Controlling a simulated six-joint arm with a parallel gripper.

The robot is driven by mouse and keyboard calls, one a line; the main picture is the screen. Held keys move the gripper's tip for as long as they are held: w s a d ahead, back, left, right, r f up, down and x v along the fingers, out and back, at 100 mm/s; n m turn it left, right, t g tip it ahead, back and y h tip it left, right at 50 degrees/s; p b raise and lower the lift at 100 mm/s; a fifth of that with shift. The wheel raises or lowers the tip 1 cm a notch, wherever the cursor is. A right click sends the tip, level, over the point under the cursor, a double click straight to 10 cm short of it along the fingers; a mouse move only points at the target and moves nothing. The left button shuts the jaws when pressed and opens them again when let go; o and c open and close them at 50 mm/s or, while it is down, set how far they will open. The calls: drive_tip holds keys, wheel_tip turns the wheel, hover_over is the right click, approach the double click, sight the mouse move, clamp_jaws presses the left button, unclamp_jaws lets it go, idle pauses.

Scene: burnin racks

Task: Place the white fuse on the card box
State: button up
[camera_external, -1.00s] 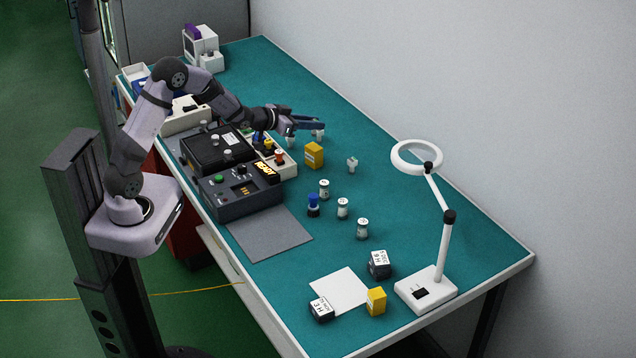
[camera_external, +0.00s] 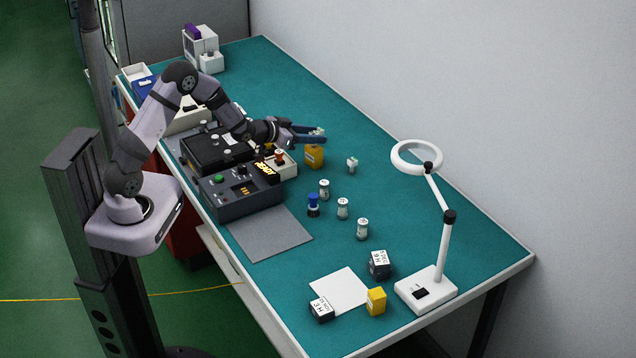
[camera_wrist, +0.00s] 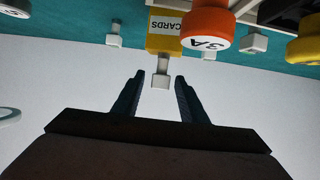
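The yellow card box (camera_external: 314,157), labelled CARDS in the wrist view (camera_wrist: 164,24), stands on the teal table beside the tester. A small white fuse (camera_wrist: 161,80) with a wide head and narrow stem lies in line with the box's top in the wrist view. It appears to stand on the box, but I cannot tell whether its foot touches. The same fuse shows in the external view (camera_external: 318,131), partly hidden by a finger. My gripper (camera_external: 319,135) is just above the box. Its fingers (camera_wrist: 160,84) are open, with gaps on both sides of the fuse head.
Another white fuse (camera_external: 352,165) stands right of the box. An orange 3A part (camera_wrist: 207,27) is close beside the box. The dark tester (camera_external: 240,200) is left; several capped cylinders and a ring lamp (camera_external: 428,290) stand farther right. Table behind the box is clear.

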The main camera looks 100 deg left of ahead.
drive_tip(key=shift+r, duration=0.25)
drive_tip(key=b+v, duration=0.2)
drive_tip(key=v, duration=1)
drive_tip(key=shift+d+f, duration=0.1)
drive_tip(key=shift+f, duration=0.05)
idle(0.4)
drive_tip(key=w+d+r+m+g+h+p, duration=0.1)
drive_tip(key=d+h+p, duration=0.1)
drive_tip(key=d+p, duration=0.35)
drive_tip(key=w+d+r+m+g+h+p, duration=0.1)
drive_tip(key=w+d+m+h+p, duration=0.1)
drive_tip(key=d, duration=0.7)
drive_tip(key=w+d+r+m+g+h+p, duration=0.1)
drive_tip(key=d+g+h+p, duration=0.15)
drive_tip(key=d, duration=0.55)
drive_tip(key=s+d+r+m+g+h+p, duration=0.1)
drive_tip(key=s+d+r+m+g+p, duration=0.1)
drive_tip(key=s+d, duration=0.4)
drive_tip(key=s+d+r+m+g+h+p, duration=0.2)
drive_tip(key=s+d+p, duration=0.3)
drive_tip(key=d, duration=0.8)
drive_tip(key=shift+s+r+m+g, duration=0.25)
drive_tip(key=shift+s+m+g, duration=0.2)
drive_tip(key=shift+s+m, duration=0.05)
